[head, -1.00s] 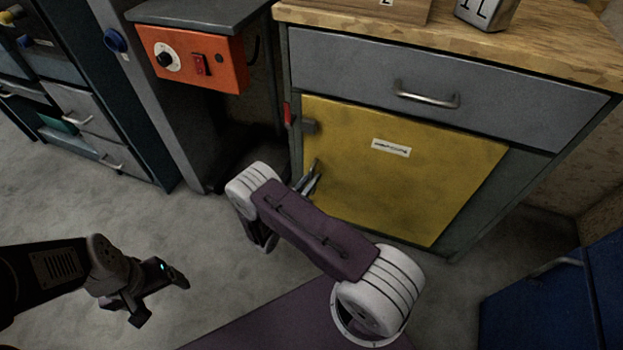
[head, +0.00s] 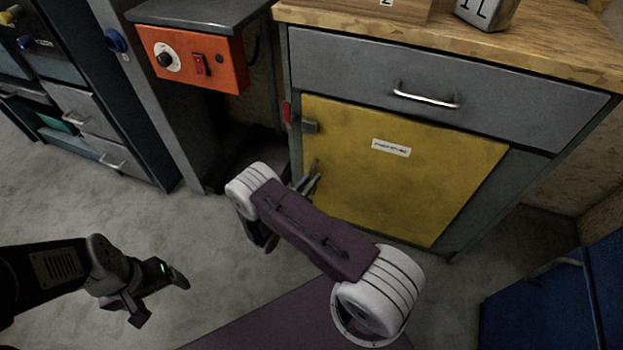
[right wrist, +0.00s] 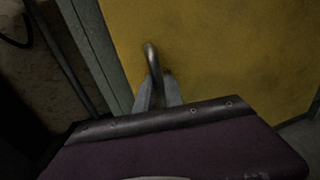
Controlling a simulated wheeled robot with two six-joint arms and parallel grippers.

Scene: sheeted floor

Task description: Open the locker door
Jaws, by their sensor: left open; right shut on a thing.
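The yellow locker door (head: 420,180) sits in the front of a grey cabinet, below its drawer, and looks closed. It bears a small white label. My right gripper (head: 308,182) is at the door's left edge, low down, partly hidden by my own arm. In the right wrist view its fingers (right wrist: 158,98) are shut on the curved metal door handle (right wrist: 152,62), whose upper part shows above them. My left gripper (head: 160,301) is open and empty over the floor at lower left, well apart from the door.
A grey drawer with a metal handle (head: 426,99) is above the door, under a wooden top (head: 520,50). An orange control box (head: 191,60) stands to the left. A blue cabinet (head: 560,300) is at lower right. Grey floor lies open at left.

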